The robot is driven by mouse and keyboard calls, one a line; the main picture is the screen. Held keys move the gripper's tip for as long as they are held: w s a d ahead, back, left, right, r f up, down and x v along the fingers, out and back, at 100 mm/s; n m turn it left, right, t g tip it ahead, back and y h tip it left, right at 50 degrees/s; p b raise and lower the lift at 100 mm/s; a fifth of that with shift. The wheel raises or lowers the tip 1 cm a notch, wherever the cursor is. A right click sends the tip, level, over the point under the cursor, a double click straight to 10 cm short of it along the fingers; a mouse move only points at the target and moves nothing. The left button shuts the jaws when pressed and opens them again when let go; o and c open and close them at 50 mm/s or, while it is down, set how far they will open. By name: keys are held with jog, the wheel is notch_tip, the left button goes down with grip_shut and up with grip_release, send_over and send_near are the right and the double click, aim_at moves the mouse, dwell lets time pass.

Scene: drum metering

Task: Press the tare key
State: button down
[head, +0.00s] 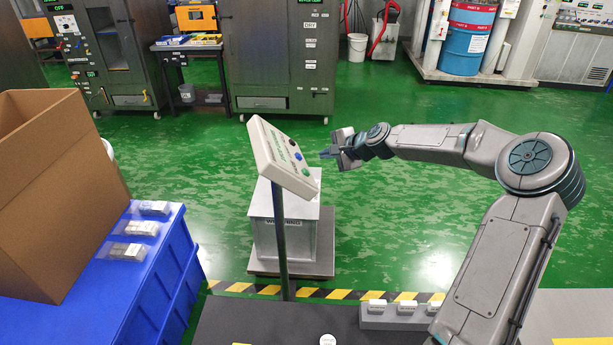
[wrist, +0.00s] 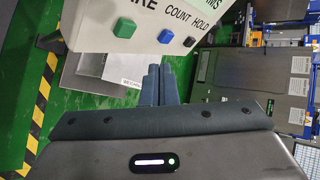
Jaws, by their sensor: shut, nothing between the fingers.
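The pale indicator panel (head: 270,160) stands tilted on a thin post. In the wrist view the panel (wrist: 95,22) carries partly cut-off lettering, with "COUNT" and "HOLD" readable. A green square key (wrist: 124,27) sits under the cut-off word ending in "RE", which fits the tare key. A blue key (wrist: 166,36) and a black key (wrist: 190,41) follow to its right. My gripper (head: 325,154) is shut and empty, just right of the panel, apart from it in the head view. In the wrist view its closed fingertips (wrist: 160,70) appear below the blue key; contact is not visible.
A white box (head: 285,232) stands on a low platform behind the post. A blue crate (head: 125,275) and open cardboard box (head: 60,190) are at left. A grey block (head: 400,317) with pale pieces lies in front.

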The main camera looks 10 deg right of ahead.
jog(key=shift+s+a+f+b, duration=0.15)
jog(key=shift+a+f+b, duration=0.3)
jog(key=shift+a+f, duration=0.25)
jog(key=shift+s+a+f+b, duration=0.1)
jog(key=shift+a+f+b, duration=0.35)
jog(key=shift+a+f, duration=0.25)
jog(key=shift+f, duration=0.1)
dwell(1.0)
jog(key=shift+a+f+b, duration=0.2)
jog(key=shift+a+b, duration=0.1)
jog(key=shift+s+a+f+b, duration=0.1)
jog(key=shift+a+f+b, duration=0.15)
jog(key=shift+f+b, duration=0.05)
dwell(0.6)
jog(key=shift+r, duration=0.1)
jog(key=shift+d+r+p, duration=0.4)
jog(key=shift+d+r, duration=0.1)
jog(key=shift+d, duration=0.05)
dwell(0.4)
jog(key=d+r+p, duration=0.2)
jog(key=d+r, duration=0.1)
jog(key=shift+w+d+r, duration=0.25)
jog(key=shift+w+r, duration=0.05)
jog(key=shift+w, duration=0.05)
